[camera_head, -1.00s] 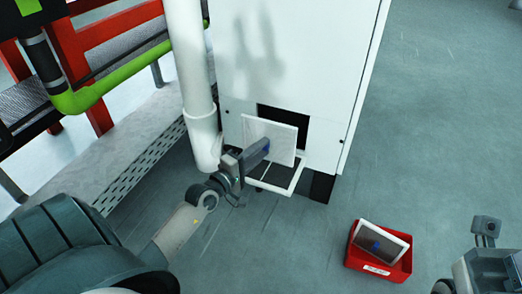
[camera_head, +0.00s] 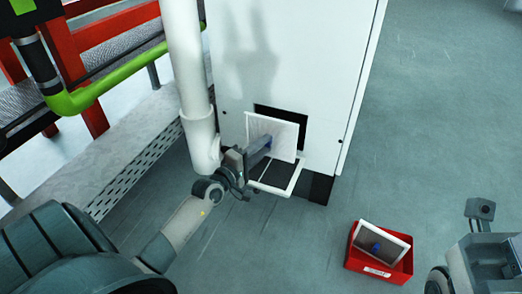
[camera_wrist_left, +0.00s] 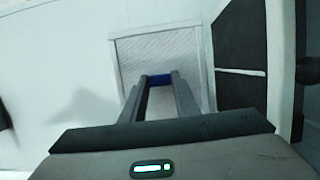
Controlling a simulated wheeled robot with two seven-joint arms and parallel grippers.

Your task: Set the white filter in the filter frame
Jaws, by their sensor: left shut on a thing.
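The white filter (camera_head: 281,136) is upright at the dark opening (camera_head: 306,119) in the white cabinet's front. My left gripper (camera_head: 267,143) is shut on its blue tab; the left wrist view shows the fingers (camera_wrist_left: 160,82) on the blue tab, with the filter's pleated face (camera_wrist_left: 160,52) ahead. The filter frame (camera_head: 280,188), a white rim with dark inside, juts from the cabinet just below the filter. I cannot tell whether the filter's lower edge touches it. My right gripper (camera_head: 480,211) is at the right edge, its jaws unclear.
A red box (camera_head: 378,270) on the floor holds a greyish filter (camera_head: 383,241) with a blue tab. A white pipe (camera_head: 190,90) stands close left of my left gripper. A conveyor with red and green framing is at left.

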